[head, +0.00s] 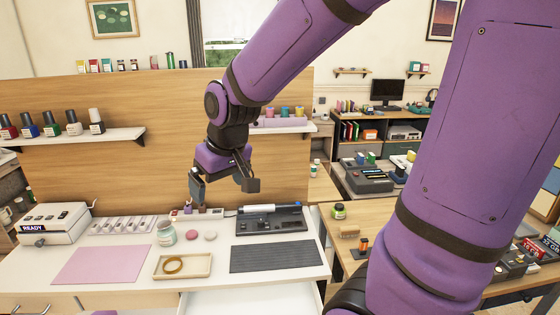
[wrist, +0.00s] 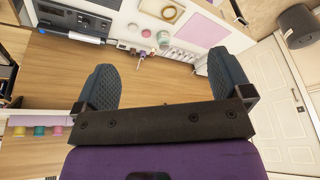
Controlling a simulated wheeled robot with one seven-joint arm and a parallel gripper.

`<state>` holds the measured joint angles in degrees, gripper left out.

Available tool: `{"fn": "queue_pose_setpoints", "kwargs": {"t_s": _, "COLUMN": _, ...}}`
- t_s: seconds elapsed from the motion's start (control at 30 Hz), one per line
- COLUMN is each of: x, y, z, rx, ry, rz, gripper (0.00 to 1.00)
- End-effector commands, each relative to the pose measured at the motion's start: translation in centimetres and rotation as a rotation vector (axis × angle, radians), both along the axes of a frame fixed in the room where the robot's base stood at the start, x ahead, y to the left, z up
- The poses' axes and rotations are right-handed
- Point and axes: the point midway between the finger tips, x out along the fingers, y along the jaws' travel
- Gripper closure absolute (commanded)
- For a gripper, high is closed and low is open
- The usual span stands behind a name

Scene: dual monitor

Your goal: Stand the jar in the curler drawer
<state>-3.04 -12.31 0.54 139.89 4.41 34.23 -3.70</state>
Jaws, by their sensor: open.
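A pale glass jar (head: 167,234) with a teal tint stands upright on the white counter, beside two pink round pads (head: 200,236). It also shows in the wrist view (wrist: 163,38). My gripper (head: 224,187) is open and empty, in the air above the back of the counter and to the right of the jar. Its two dark fingers spread wide in the wrist view (wrist: 161,78). Below the counter's front edge, a white drawer-like part (head: 250,301) shows at the bottom of the head view. I cannot make out any curlers in it.
A tray with a gold ring (head: 160,265) lies in front of the jar, with a pink mat (head: 102,264) to its left. A dark ribbed mat (head: 272,257) and a dark device (head: 270,219) lie right. A wooden panel (head: 100,180) with shelves rises behind.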

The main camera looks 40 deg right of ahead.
Motion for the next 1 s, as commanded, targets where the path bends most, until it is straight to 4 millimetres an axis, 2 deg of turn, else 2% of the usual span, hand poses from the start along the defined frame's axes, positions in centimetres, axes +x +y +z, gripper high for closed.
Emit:
{"fn": "queue_pose_setpoints", "kwargs": {"t_s": 0.03, "x": -1.2, "y": -0.3, "z": 1.4, "rx": -0.001, "ry": -0.021, "rz": -0.006, "gripper": 0.03}}
{"fn": "queue_pose_setpoints", "kwargs": {"t_s": 0.1, "x": -2.8, "y": -0.7, "z": 2.8, "rx": -0.004, "ry": -0.038, "rz": -0.013, "gripper": 0.03}}
{"fn": "queue_pose_setpoints", "kwargs": {"t_s": 0.3, "x": -7.9, "y": -1.7, "z": 6.3, "rx": -0.014, "ry": -0.087, "rz": -0.040, "gripper": 0.03}}
{"fn": "queue_pose_setpoints", "kwargs": {"t_s": 0.53, "x": -12.9, "y": -2.5, "z": 8.4, "rx": -0.025, "ry": -0.130, "rz": -0.067, "gripper": 0.03}}
{"fn": "queue_pose_setpoints", "kwargs": {"t_s": 0.7, "x": -14.7, "y": -2.8, "z": 8.8, "rx": -0.030, "ry": -0.143, "rz": -0.079, "gripper": 0.03}}
{"fn": "queue_pose_setpoints", "kwargs": {"t_s": 1.0, "x": -15.0, "y": -2.8, "z": 8.9, "rx": -0.030, "ry": -0.144, "rz": -0.081, "gripper": 0.03}}
